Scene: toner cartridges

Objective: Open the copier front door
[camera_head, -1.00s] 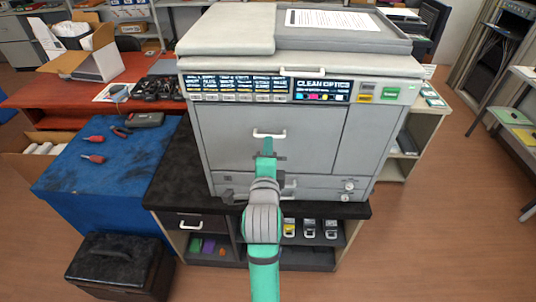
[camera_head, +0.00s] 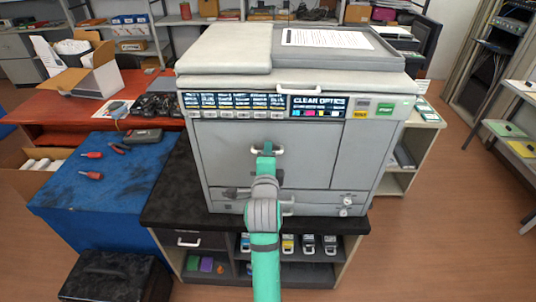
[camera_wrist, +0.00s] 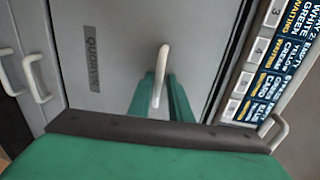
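The copier (camera_head: 290,70) stands on a dark-topped cabinet. Its grey front door (camera_head: 225,150) is shut, with a white bar handle (camera_head: 284,151) near its top middle. The door (camera_wrist: 105,50) and the handle (camera_wrist: 162,65) also show in the wrist view. My gripper (camera_head: 266,148) is up at this handle. In the wrist view my green fingers (camera_wrist: 161,98) lie close on both sides of the handle. Whether they press on it cannot be told. The arm hides the lower middle of the door in the head view.
A second white handle (camera_head: 300,90) sits above the label strip on the copier. Knobs (camera_head: 346,205) are at the lower right. A blue chest (camera_head: 110,185) with tools stands at the left, and a black box (camera_head: 118,275) is in front of it. Floor is clear at the right.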

